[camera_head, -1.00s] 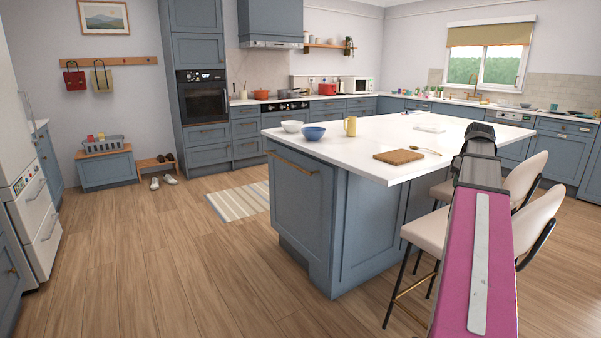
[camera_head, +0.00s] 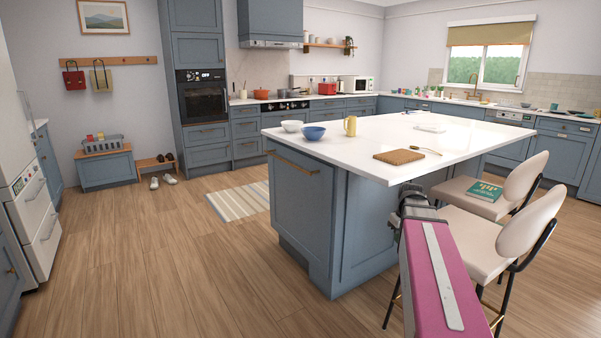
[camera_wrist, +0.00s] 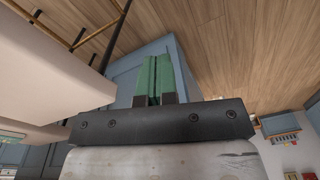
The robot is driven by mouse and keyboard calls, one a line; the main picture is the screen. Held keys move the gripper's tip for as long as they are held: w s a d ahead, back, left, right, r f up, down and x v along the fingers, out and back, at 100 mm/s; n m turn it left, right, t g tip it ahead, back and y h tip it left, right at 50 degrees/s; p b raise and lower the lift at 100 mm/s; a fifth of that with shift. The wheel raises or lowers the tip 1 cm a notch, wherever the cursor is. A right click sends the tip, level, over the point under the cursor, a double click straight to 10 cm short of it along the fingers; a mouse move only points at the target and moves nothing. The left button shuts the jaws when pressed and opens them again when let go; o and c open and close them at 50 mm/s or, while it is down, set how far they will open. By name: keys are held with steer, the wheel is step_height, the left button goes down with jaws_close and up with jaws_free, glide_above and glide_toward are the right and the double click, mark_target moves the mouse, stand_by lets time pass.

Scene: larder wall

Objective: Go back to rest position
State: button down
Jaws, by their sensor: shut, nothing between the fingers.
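My gripper (camera_wrist: 160,78) shows in the wrist view. Its two green fingers are closed together, with nothing between them. The blue side of the kitchen island (camera_wrist: 140,66) and the wooden floor are behind the fingers, and a pale stool seat is to their left. In the head view my pink arm reaches up from the lower right in front of the stools. Its dark end joint is beside the island's near right side. The gripper cannot be made out there.
The island (camera_head: 350,150) holds bowls, a yellow mug (camera_head: 350,126) and a brown board (camera_head: 399,157). A teal book (camera_head: 485,191) lies on the farther stool. The nearer stool (camera_head: 480,238) stands close to my arm.

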steer(key=s+a+f+m, duration=0.1)
steer(key=s+a+f, duration=0.4)
steer(key=a+f, duration=0.3)
steer(key=s+a+f+m, duration=0.2)
steer(key=s+a+f, duration=0.3)
steer(key=a+f, duration=0.3)
steer(key=shift+s+a+f+g+h, duration=0.2)
steer(key=shift+s+g+h, duration=0.1)
steer(key=shift+h, duration=0.1)
